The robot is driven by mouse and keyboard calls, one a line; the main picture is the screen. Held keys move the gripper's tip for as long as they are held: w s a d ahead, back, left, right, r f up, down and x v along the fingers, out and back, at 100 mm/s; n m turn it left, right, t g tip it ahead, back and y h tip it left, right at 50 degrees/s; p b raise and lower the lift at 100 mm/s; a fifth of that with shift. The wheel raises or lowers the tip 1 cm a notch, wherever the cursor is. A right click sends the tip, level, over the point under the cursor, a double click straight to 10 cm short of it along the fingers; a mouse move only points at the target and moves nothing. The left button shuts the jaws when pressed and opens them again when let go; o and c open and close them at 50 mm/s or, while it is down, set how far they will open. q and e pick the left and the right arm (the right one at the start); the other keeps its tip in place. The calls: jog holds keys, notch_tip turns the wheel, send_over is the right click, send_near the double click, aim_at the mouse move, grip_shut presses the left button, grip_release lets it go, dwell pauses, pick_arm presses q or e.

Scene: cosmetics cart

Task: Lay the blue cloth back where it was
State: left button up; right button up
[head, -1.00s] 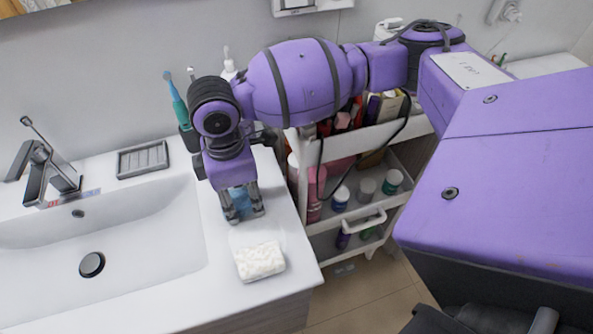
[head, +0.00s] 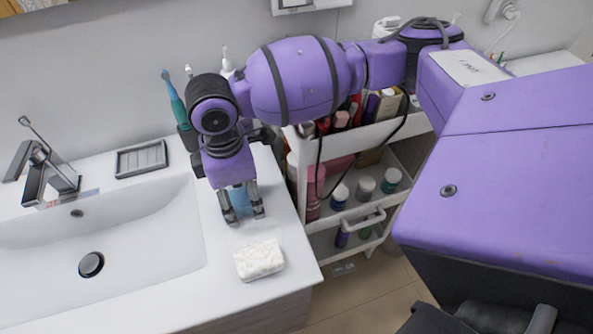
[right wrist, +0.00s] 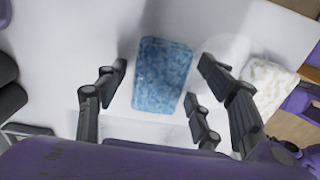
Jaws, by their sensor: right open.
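The blue cloth (right wrist: 162,75) is a folded, mottled blue rectangle on the white counter, between my right gripper's spread fingers in the right wrist view. In the head view only a patch of the blue cloth (head: 239,198) shows between the fingers; the wrist hides the rest. My right gripper (head: 244,216) is open and points down over the cloth. In the right wrist view bare counter shows on both sides of the cloth, between it and the fingers. My left gripper is not in view.
A white textured folded cloth (head: 260,260) lies in front of the gripper, near the counter's edge. The sink basin (head: 130,240) is to the left, with a soap dish (head: 142,159) behind it. A white cart (head: 362,141) with cosmetics stands to the right.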

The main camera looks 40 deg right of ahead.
aim_at(240, 197)
notch_tip(240, 197, up, 12)
jog(key=p, duration=0.1)
jog(key=shift+w+f, duration=0.15)
jog(key=shift+w, duration=0.05)
jog(key=shift+s+a+f, duration=0.1)
jog(key=shift+s, duration=0.05)
dwell(0.4)
